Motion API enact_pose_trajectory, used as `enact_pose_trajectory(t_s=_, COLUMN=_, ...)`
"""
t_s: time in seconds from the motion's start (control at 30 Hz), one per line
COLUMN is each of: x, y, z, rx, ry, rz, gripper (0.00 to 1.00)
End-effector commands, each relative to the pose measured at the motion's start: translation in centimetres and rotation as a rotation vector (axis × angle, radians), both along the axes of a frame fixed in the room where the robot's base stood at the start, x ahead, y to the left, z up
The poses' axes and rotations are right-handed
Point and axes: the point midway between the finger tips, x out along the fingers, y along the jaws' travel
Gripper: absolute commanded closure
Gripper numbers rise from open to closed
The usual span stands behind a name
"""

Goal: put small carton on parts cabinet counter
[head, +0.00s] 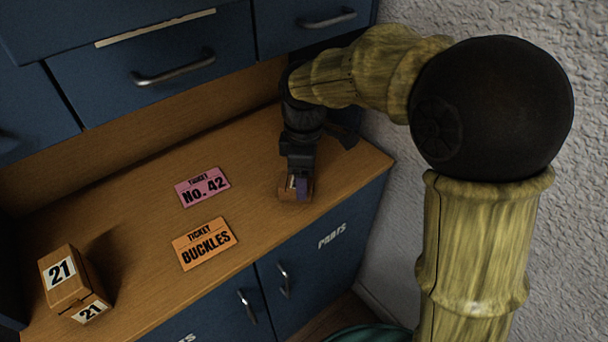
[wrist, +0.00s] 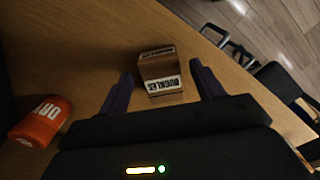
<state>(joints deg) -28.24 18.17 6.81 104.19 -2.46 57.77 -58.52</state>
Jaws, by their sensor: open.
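A small brown carton (head: 287,194) sits on the wooden counter (head: 130,205) of the blue parts cabinet, near the right end. In the wrist view the carton (wrist: 160,69) has white labels, one seeming to read BUCKLES. My gripper (head: 297,183) points down at the carton. In the wrist view my gripper (wrist: 161,72) is open, with one purple finger on each side of the carton. I see gaps between the fingers and the carton. In the head view my gripper partly hides the carton.
A box marked 21 (head: 66,278) stands at the counter's left front. An orange container (wrist: 40,121) shows in the wrist view. Blue drawers (head: 165,60) overhang the back; a wall (head: 560,220) is right.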

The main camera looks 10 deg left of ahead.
Motion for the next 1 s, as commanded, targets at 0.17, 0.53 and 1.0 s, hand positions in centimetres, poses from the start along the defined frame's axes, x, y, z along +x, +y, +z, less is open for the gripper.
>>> enact_pose_trajectory(t_s=0.17, x=0.1, y=0.0, z=3.2, rx=0.002, ry=-0.004, rz=-0.001, gripper=0.34)
enact_pose_trajectory(t_s=0.53, x=0.0, y=0.0, z=6.7, rx=0.000, ry=-0.001, rz=0.000, gripper=0.34)
enact_pose_trajectory(t_s=1.0, x=0.0, y=0.0, z=6.6, rx=0.000, ry=0.000, rz=0.000, gripper=0.34)
